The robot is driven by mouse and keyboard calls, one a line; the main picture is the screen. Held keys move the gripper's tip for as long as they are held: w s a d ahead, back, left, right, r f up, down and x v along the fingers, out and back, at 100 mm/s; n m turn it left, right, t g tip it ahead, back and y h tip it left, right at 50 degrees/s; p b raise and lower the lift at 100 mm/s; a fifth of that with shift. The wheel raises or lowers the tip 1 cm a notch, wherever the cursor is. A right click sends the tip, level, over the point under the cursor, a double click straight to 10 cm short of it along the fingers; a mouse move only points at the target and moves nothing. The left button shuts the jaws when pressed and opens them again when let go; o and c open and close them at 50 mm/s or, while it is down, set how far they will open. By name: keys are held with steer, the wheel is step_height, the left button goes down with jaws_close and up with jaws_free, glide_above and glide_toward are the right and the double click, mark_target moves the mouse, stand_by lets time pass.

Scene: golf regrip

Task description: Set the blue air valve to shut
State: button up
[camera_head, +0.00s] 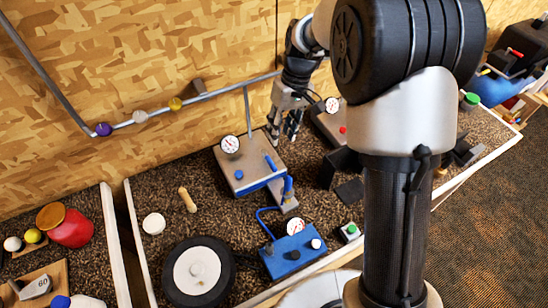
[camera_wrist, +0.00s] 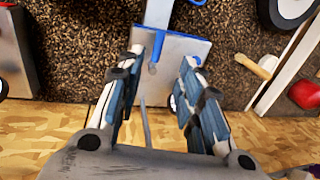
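A grey box (camera_head: 229,181) with a blue front edge stands on the speckled bench. The blue valve handle (camera_head: 270,162), a short lever, sits on its top near the right side. In the wrist view the handle (camera_wrist: 157,47) shows beyond and between my fingertips. My gripper (camera_head: 283,134) hangs above and behind the box's back right corner, apart from the handle. In the wrist view my gripper (camera_wrist: 160,62) is open, with its two fingers well apart and nothing between them. The grey box (camera_wrist: 182,52) is partly hidden by the fingers there.
A dial gauge (camera_head: 230,144) and a blue knob (camera_head: 239,174) are on the box. A blue unit (camera_head: 279,264) with a hose stands in front. A second gauge box (camera_head: 327,122) is to the right. A black wheel (camera_head: 220,279) lies front left. A rail (camera_head: 225,89) runs along the wall.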

mark_target(273, 164)
steer(key=f, duration=0.4)
steer(key=a+f+b, duration=0.1)
steer(key=f, duration=0.3)
steer(key=a+f+b, duration=0.1)
steer(key=f, duration=0.3)
steer(key=shift+s+a+f, duration=0.15)
steer(key=shift+s+f, duration=0.05)
steer(key=shift+s, duration=0.15)
steer(key=shift+c, duration=0.5)
jaws_close()
